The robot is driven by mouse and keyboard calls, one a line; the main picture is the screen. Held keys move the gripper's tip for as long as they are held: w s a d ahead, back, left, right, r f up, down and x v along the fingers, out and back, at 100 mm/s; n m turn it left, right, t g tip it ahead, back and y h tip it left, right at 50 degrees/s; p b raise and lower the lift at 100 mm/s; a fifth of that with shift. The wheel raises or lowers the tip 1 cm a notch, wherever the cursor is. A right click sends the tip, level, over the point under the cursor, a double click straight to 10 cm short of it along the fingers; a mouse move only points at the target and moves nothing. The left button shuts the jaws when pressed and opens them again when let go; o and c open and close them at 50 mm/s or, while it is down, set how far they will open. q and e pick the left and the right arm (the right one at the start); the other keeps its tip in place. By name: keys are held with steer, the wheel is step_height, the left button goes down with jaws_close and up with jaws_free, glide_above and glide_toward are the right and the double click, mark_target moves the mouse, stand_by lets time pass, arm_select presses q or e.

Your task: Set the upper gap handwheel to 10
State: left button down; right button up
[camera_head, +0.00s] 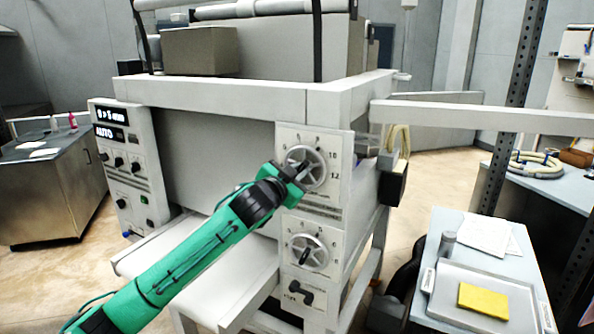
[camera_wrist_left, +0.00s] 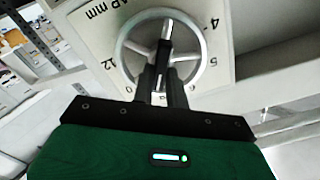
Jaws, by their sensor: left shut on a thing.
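The upper gap handwheel (camera_head: 322,160) is a light metal spoked wheel on a white panel of the machine. Numbers ring it; 10 and 12 show at its right. My left gripper (camera_head: 298,172) reaches up to it from the lower left and covers its lower left part. In the left wrist view, the handwheel (camera_wrist_left: 206,50) is in front of my left gripper (camera_wrist_left: 163,88), whose fingers are shut on a dark part inside the rim. "GAP mm", 12 and 4 show around it. I cannot read the exact setting.
A second handwheel (camera_head: 309,252) and a black knob (camera_head: 297,292) sit below on the same panel. A control panel (camera_head: 127,160) with displays stands at the left. A side table with a tray (camera_head: 452,290) and a yellow sponge (camera_head: 484,300) is at the lower right.

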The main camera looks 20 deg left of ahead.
arm_select(q)
steer(key=m+p, duration=0.1)
steer(key=m, duration=0.2)
steer(key=shift+d+m, duration=0.1)
steer(key=shift+m, duration=0.2)
steer(key=shift+f+m+p, duration=0.15)
steer(key=shift+m+p, duration=0.25)
steer(key=shift+m, duration=0.5)
steer(key=c, duration=1.4)
jaws_free()
steer(key=shift+s, duration=0.1)
